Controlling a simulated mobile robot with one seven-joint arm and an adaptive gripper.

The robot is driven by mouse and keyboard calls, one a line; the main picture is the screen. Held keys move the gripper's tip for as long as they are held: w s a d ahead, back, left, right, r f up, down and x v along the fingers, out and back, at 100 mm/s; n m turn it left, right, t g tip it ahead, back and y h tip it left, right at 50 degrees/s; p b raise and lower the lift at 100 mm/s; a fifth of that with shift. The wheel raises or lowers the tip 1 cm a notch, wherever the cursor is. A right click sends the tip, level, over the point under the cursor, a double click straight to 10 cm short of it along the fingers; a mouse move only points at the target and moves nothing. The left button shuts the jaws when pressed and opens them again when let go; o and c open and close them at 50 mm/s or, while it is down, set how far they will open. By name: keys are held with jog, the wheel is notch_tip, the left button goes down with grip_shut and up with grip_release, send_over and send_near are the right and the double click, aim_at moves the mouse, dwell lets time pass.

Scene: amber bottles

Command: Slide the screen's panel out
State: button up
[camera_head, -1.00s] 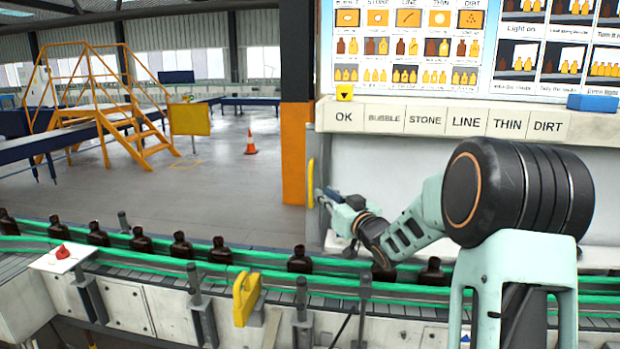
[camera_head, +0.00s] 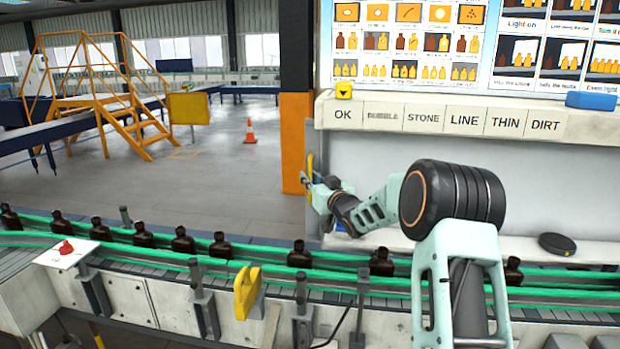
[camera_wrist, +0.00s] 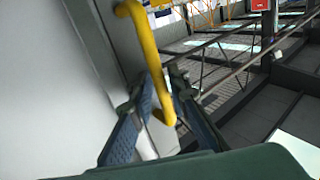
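The screen's panel shows as a broad pale white surface (camera_head: 480,180) below the row of labels in the head view. It also fills the left of the wrist view (camera_wrist: 45,80). A yellow handle (camera_head: 309,163) stands upright at its left edge. In the wrist view the handle (camera_wrist: 148,50) runs down between my two fingers. My gripper (camera_wrist: 160,82) is open around the handle, with narrow gaps at the fingertips; contact is not clear. In the head view my gripper (camera_head: 315,185) is small and partly hides the handle's lower part.
A conveyor with green rails (camera_head: 150,250) and dark bottles (camera_head: 182,240) runs across the front, below my arm. A dark round disc (camera_head: 557,243) lies on the ledge at right. An orange pillar (camera_head: 294,155) stands left of the handle. Open floor (camera_head: 230,185) lies beyond.

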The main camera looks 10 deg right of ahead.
jog(key=shift+c, duration=0.3)
grip_shut()
jog(key=shift+a, duration=0.1)
